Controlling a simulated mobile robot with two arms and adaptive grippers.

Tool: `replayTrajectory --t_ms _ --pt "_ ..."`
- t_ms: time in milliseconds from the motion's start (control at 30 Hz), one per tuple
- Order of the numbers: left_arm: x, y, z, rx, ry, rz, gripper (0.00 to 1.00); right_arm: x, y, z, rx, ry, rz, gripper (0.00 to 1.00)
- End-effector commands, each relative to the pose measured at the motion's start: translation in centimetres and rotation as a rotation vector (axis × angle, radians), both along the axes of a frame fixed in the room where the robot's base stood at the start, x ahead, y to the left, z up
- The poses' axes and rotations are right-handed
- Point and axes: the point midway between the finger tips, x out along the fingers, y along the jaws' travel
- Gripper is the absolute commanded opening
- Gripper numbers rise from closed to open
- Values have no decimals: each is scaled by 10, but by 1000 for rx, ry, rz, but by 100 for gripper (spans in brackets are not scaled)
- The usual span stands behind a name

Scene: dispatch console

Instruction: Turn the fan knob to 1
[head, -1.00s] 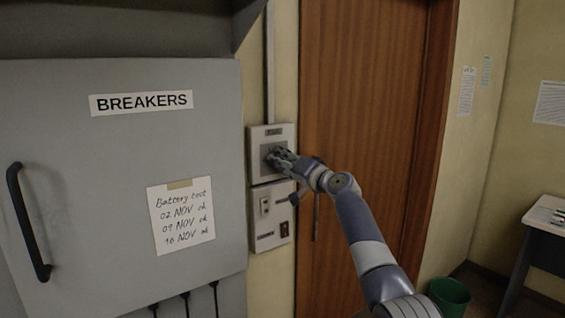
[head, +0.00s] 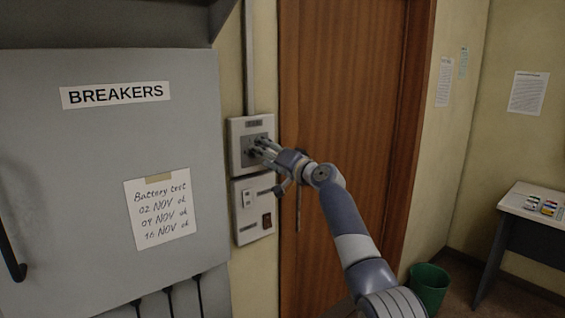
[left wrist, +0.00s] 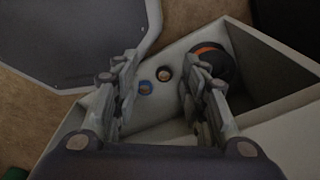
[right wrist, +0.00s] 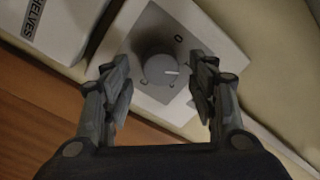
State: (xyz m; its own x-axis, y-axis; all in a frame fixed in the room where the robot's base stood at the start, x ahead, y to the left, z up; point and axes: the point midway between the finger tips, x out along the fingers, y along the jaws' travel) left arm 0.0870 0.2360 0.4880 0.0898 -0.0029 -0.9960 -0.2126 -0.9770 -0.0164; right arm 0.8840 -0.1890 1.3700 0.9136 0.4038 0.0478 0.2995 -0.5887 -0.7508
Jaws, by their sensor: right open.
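The fan knob (right wrist: 158,66) is a round grey dial on a square plate in the right wrist view. Its white pointer line points to the right in that picture, and a "0" mark is printed above right of it. No "1" can be made out. My right gripper (right wrist: 161,76) is open, with one finger on each side of the knob; contact cannot be told. In the head view my right gripper (head: 260,149) is in front of the upper wall panel (head: 237,133) and hides most of the knob. My left gripper (left wrist: 162,65) is open and empty, away from the panel.
A lower panel (head: 246,228) with a red rocker switch (head: 266,220) is just below. A grey breaker cabinet (head: 90,140) stands left, a wooden door (head: 340,100) right. An open bin (left wrist: 265,75) holding small items lies below my left gripper.

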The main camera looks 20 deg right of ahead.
Motion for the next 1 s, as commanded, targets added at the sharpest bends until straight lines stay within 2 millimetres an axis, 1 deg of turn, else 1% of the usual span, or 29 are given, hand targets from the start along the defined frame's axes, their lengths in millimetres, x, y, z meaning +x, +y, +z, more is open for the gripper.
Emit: replayTrajectory --t_ms 267,700,833,1000 --pt "1 -1 0 -1 -1 0 40 -27 -12 -2 -2 -2 -2 53" --pt "1 -1 0 -1 -2 0 40 -81 -36 -5 -1 0 -1 53" --pt "1 -1 0 -1 -2 0 40 -93 -41 -6 -1 0 -1 53" --pt "1 -1 0 -1 -2 0 40 -101 -44 -6 0 0 -1 53"
